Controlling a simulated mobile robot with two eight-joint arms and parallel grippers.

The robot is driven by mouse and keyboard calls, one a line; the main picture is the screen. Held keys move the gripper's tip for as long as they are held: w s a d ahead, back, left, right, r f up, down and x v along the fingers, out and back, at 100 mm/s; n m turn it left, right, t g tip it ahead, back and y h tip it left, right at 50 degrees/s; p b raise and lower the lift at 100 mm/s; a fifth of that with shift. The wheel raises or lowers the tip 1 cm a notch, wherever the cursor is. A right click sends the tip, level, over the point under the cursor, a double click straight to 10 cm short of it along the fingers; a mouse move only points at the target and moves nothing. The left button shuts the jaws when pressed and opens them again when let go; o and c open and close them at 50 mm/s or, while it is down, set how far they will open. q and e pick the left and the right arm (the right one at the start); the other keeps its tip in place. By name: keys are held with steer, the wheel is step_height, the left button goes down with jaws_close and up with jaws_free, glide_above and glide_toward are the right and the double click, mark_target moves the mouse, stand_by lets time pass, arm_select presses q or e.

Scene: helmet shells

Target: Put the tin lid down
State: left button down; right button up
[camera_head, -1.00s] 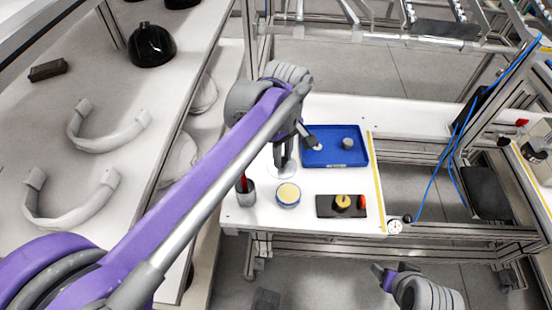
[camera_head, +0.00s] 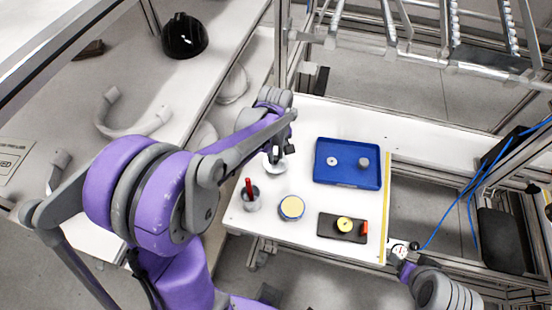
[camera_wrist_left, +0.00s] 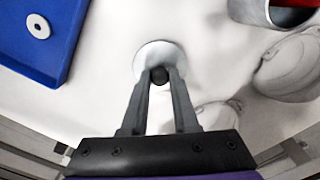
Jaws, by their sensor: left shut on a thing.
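The tin lid (camera_wrist_left: 151,52) is a pale round disc with a dark knob (camera_wrist_left: 159,75). In the left wrist view, my left gripper (camera_wrist_left: 160,82) is shut on the knob, with the lid beyond the fingertips. In the head view, the lid (camera_head: 274,168) and left gripper (camera_head: 280,156) are at the left side of the white table, behind the cup; I cannot tell whether the lid touches the tabletop. A round tin (camera_head: 291,208) with a cream-yellow top stands nearer the front. My right gripper (camera_head: 402,268) is low at the table's front right; its fingers are unclear.
A blue tray (camera_head: 347,183) holds a pale ring and a small grey cylinder. A metal cup (camera_head: 250,200) with a red item stands at the left. A dark board (camera_head: 342,228) carries yellow and red parts. Bare tabletop lies between tin and tray.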

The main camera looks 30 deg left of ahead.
mark_target(276, 158)
arm_select(q)
steer(key=shift+f, duration=1.2)
steer(key=shift+f, duration=0.1)
steer(key=shift+f, duration=0.15)
steer(key=c, duration=0.7)
jaws_free()
steer(key=shift+w, duration=0.1)
steer(key=shift+r, duration=0.6)
step_height(276, 158, up, 11)
steer(key=s+d+f+m+t, duration=0.1)
steer(key=s+d+m+t, duration=0.1)
steer(key=s+m, duration=0.2)
steer(key=s+d+m+t, duration=0.2)
steer(key=s+m, duration=0.1)
steer(key=s, duration=0.2)
steer(key=s+d+f+m+t+p, duration=0.1)
steer(key=s+d+m, duration=0.1)
steer(key=s+m, duration=0.2)
steer(key=shift+s+d+f+m+t, duration=0.3)
steer(key=shift+s+d+t, duration=0.1)
steer(key=shift+s, duration=0.2)
